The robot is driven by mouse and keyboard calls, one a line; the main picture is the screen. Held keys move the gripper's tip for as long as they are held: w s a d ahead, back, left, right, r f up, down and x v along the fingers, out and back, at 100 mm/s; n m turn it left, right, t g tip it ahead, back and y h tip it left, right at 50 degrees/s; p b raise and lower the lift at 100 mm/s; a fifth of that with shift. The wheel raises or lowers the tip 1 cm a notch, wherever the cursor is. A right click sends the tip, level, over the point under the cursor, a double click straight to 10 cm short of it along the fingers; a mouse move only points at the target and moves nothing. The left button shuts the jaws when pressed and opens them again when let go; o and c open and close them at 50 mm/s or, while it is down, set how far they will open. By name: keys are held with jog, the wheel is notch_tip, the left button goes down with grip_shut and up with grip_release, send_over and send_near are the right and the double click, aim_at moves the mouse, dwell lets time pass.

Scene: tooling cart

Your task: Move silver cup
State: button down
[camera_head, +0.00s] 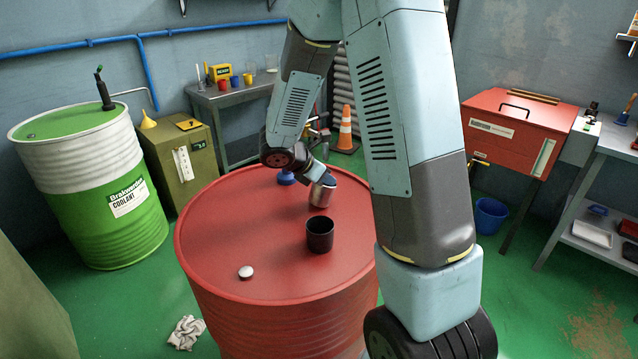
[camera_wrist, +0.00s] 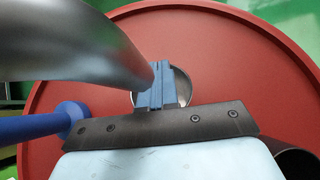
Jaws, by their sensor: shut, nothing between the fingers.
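The silver cup (camera_head: 321,196) stands on the red drum (camera_head: 235,225), behind a black cup (camera_head: 320,236). My gripper (camera_head: 325,180) is right at the silver cup's top, pointing down. In the wrist view my gripper (camera_wrist: 156,88) has its blue fingers together, with nothing between them. The silver cup's round rim (camera_wrist: 184,86) shows behind the fingers there. I cannot tell whether the fingertips are inside the cup or just above it. The black cup (camera_wrist: 298,163) shows partly at the lower right of the wrist view.
A blue object (camera_head: 287,177) stands left of the silver cup, its blue handle (camera_wrist: 35,125) close to my gripper. A small white-topped item (camera_head: 246,272) lies at the drum's front left. A large grey curved shape fills the wrist view's upper left. The drum's left side is clear.

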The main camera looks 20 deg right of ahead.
jog(key=shift+s, duration=0.1)
jog(key=v, duration=1)
jog(key=s+a, duration=0.4)
jog(key=a, duration=0.8)
send_near(311, 196)
jog(key=f, duration=0.2)
jog(key=s+f, duration=0.1)
jog(key=shift+s+a, duration=0.1)
jog(key=shift+a, duration=0.2)
jog(key=shift+w+d, duration=0.2)
jog(key=shift+d, duration=0.35)
jog(key=shift+w+d, duration=0.2)
jog(key=shift+d, duration=0.35)
jog(key=shift+w+d, duration=0.3)
jog(key=shift+d, duration=0.5)
jog(key=shift+w+n, duration=0.1)
jog(key=shift+n, duration=0.2)
